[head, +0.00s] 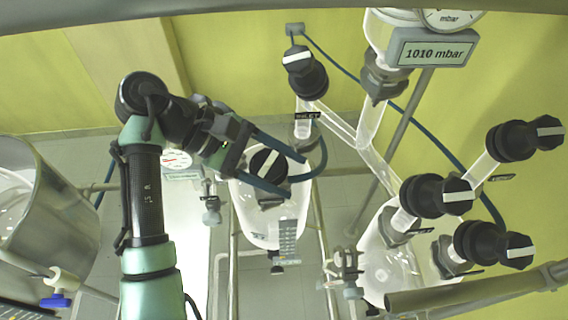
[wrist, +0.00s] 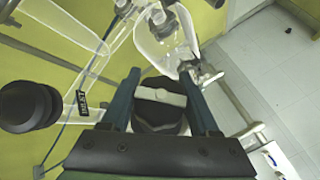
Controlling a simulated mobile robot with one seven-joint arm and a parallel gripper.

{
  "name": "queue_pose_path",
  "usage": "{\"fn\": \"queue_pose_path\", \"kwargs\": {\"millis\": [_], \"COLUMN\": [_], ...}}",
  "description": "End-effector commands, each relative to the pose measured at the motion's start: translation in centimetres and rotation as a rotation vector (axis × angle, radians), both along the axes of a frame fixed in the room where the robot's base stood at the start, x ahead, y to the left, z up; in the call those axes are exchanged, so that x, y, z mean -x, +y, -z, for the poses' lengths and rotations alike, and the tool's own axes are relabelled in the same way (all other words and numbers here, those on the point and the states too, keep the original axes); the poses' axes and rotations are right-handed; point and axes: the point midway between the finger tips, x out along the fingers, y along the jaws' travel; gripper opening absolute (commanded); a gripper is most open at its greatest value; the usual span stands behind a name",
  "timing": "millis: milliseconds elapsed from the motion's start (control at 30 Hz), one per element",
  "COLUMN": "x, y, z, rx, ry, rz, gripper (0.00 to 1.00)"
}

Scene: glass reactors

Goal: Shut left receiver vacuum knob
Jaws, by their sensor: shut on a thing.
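A black knob (head: 267,162) with a white bar sits at the top of the left glass receiver (head: 262,222). My gripper (head: 293,172) reaches in from the left, with one finger above the knob and one below it in the head view. In the wrist view, the knob (wrist: 159,96) lies between the two dark blue fingers of my gripper (wrist: 160,72), and its white bar runs across from finger to finger. The jaws are shut on the knob. The fingers hide parts of its sides.
Several other black knobs with white bars stand on the glassware to the right, one of them (head: 304,74) near an INLET label. A display (head: 432,53) reads 1010 mbar. A metal vessel (head: 45,215) stands at the left. Metal rails and blue hoses run around the receivers.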

Motion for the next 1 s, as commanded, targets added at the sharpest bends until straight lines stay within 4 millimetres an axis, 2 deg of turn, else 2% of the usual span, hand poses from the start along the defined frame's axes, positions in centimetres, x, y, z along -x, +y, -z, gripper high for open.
{"fn": "queue_pose_path", "kwargs": {"millis": [1000], "x": [1.1], "y": [1.9], "z": [0.6], "rx": [-0.485], "ry": [0.005], "rz": [0.828], "gripper": [0.06]}}
